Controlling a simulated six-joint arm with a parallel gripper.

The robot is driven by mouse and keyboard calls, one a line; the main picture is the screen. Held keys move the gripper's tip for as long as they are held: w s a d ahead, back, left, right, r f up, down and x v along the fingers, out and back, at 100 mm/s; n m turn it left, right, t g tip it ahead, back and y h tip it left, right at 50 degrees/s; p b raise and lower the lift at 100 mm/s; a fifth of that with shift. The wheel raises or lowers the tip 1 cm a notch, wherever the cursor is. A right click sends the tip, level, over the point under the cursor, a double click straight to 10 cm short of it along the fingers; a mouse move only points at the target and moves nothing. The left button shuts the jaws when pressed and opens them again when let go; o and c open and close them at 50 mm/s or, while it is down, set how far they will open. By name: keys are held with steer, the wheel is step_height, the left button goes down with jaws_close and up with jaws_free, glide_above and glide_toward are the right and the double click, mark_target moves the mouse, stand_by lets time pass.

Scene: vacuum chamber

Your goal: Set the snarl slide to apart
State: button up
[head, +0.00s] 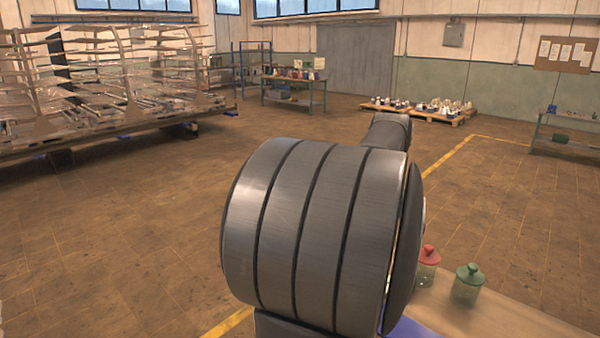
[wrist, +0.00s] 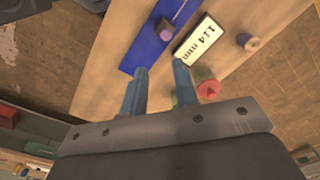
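No part is legibly marked as the snarl slide. In the wrist view a blue panel (wrist: 152,52) lies on a tan table top (wrist: 105,70), with a thin line along it and a small purple block or knob (wrist: 165,30) on that line. A white plate reading "114 mm" (wrist: 199,40) sits beside the panel. My gripper (wrist: 160,68) points at this area with its two blue-grey fingers apart and nothing between them. The fingertips overlap the near end of the panel in the picture; contact cannot be told. In the head view a blue-violet corner (head: 412,329) shows, mostly hidden by my arm.
A jar with a red lid (head: 428,254) and a jar with a green lid (head: 468,273) stand on the table in the head view. A red round top (wrist: 208,90) is close to the right finger. A purple-topped round object (wrist: 247,42) stands farther right.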

steer(key=c, duration=0.3)
steer(key=shift+w+a+f, duration=0.2)
steer(key=shift+f, duration=0.05)
jaws_close()
steer(key=w+a+f+n+g+h, duration=0.2)
steer(key=w+a+f+n+h, duration=0.35)
steer(key=w+a+f, duration=0.3)
steer(key=s+d+f+h, duration=0.1)
steer(key=s+d+f, duration=0.3)
steer(key=d+f, duration=0.4)
steer(key=shift+s+m, duration=0.35)
steer(key=s+d, duration=0.8)
steer(key=s, duration=0.1)
steer(key=shift+d, duration=0.3)
